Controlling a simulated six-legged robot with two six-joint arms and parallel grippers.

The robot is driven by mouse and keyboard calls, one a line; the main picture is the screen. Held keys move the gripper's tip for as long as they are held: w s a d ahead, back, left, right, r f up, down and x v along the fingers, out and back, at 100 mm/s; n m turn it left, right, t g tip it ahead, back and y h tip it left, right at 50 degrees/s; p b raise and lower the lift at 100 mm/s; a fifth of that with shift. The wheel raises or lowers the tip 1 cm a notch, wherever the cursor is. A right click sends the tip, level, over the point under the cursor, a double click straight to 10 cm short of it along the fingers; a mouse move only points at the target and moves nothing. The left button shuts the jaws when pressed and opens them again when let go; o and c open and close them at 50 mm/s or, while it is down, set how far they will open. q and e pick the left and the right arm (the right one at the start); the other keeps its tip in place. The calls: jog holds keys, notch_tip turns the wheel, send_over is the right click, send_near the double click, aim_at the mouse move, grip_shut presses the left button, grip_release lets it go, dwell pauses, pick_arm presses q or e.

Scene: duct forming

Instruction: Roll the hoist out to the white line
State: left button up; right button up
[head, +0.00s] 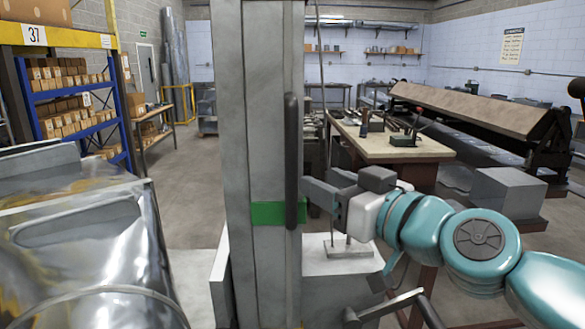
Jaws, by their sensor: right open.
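The hoist (258,130) stands upright close in front of me as a tall grey metal mast, with a green patch (268,213) low on it. A dark vertical grab bar (291,130) runs along its right side. My right gripper (308,194) comes in from the right and is open, its fingertips at the lower part of the bar. I cannot tell whether the bar lies between the fingers. My left gripper is not in view. The hoist's base and wheels are hidden or out of frame, and no white line shows.
Shiny sheet-metal ductwork (80,245) fills the lower left. A blue rack (128,110) with boxes stands behind it. A workbench (440,151) with tools and a long machine (480,108) stand at the back right. Bare floor (196,185) shows left of the mast.

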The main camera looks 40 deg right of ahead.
aim_at(295, 170)
jog(key=w, duration=0.8)
jog(key=shift+w+a+b, duration=0.25)
jog(key=shift+w+b, duration=0.1)
jog(key=shift+w, duration=0.05)
grip_shut()
